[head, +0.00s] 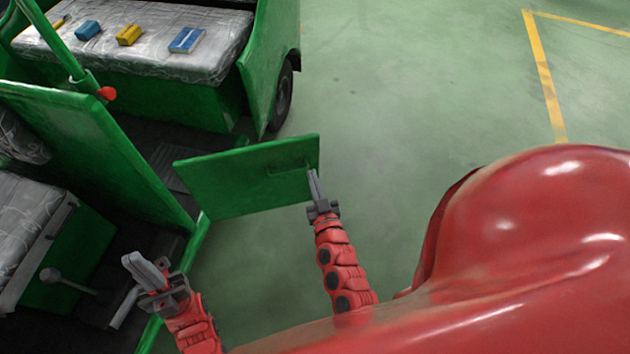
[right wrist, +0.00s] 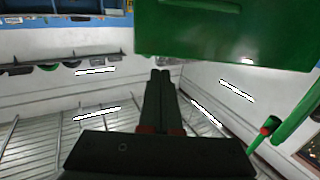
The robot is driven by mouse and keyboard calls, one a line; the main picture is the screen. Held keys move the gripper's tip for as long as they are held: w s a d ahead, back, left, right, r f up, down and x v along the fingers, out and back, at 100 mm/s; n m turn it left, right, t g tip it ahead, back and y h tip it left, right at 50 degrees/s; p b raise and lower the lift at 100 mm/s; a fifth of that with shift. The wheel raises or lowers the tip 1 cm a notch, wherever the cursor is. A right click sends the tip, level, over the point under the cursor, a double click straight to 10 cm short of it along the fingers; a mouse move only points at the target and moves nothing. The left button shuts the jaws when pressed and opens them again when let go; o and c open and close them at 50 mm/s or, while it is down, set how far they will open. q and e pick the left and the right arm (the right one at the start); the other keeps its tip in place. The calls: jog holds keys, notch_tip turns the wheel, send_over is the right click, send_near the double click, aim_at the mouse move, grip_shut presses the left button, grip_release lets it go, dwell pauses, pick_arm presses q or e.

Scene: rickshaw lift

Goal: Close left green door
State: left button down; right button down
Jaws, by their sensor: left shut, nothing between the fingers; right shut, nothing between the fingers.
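The green door (head: 245,180) stands open, swung out from the green rickshaw body, with a bar handle (head: 290,167) near its free upper edge. My right gripper (head: 313,178) is shut and empty at the door's free right edge; I cannot tell whether it touches. In the right wrist view its shut fingers (right wrist: 160,82) point up, and the green door (right wrist: 225,30) fills the top right. My left gripper (head: 140,265) is shut and empty, to the lower left of the door, by the rickshaw's front opening.
The rickshaw's rear seat (head: 150,45) holds small blue and yellow boxes. A green post with a red knob (head: 107,93) and a lever (head: 70,282) stand on the left. A wheel (head: 283,95) is beyond the door. Open floor (head: 430,90) lies to the right.

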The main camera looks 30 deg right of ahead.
aim_at(303, 143)
jog(key=w, duration=0.3)
jog(key=w+d, duration=0.1)
jog(key=w, duration=0.5)
jog(key=shift+d+r+p, duration=0.15)
jog(key=shift+d+p, duration=0.25)
jog(key=shift+w+d, duration=0.15)
jog(key=shift+w, duration=0.1)
